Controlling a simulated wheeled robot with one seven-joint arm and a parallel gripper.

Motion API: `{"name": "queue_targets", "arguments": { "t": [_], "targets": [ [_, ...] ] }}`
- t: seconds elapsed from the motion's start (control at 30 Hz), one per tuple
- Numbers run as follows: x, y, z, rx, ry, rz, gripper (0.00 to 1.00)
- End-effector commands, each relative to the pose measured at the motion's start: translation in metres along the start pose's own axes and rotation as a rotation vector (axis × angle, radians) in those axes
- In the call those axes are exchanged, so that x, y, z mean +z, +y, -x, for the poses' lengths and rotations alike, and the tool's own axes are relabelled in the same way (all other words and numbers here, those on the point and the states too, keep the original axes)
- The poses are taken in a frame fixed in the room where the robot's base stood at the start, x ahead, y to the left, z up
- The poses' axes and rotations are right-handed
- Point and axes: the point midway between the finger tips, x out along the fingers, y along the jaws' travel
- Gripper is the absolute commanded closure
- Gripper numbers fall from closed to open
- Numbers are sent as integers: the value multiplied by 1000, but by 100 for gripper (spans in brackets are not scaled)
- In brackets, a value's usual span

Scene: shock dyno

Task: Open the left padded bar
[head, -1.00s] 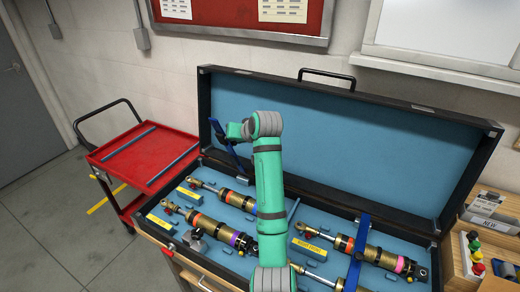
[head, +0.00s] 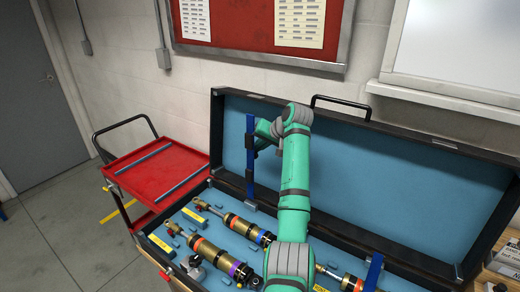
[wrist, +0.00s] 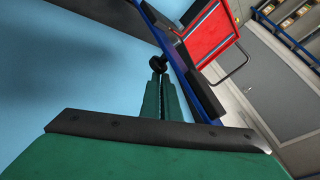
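The left padded bar (head: 250,125) is a blue strip with dark pads. It stands about upright at the left of the open case, in front of the blue lid lining. In the wrist view the bar (wrist: 177,58) runs diagonally just right of my fingers. My gripper (head: 263,134) is beside the bar's upper half, on its right. In the wrist view my green gripper fingers (wrist: 161,78) are close together, with a small black knob-like piece at their tips. I cannot tell whether they touch the bar.
The open case (head: 385,109) holds several gold shock absorbers (head: 215,257) in its blue lining. A second blue padded bar (head: 374,272) crosses a shock at the right. A red cart (head: 160,166) stands left of the case. The wall is behind the lid.

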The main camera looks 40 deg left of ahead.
Motion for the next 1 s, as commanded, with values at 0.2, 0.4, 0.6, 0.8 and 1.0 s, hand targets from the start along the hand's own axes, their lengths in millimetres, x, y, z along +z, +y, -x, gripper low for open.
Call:
{"name": "queue_targets", "arguments": {
  "t": [0.2,0.4,0.6,0.8,1.0],
  "targets": [
    [8,28,0,25,-20,-28,60],
    [5,33,6,26,-11,-33,60],
    [6,22,7,19,-14,-23,60],
    [4,27,41,22,-8,-28,60],
    [4,32,81,27,-6,-34,60]
  ]
}}
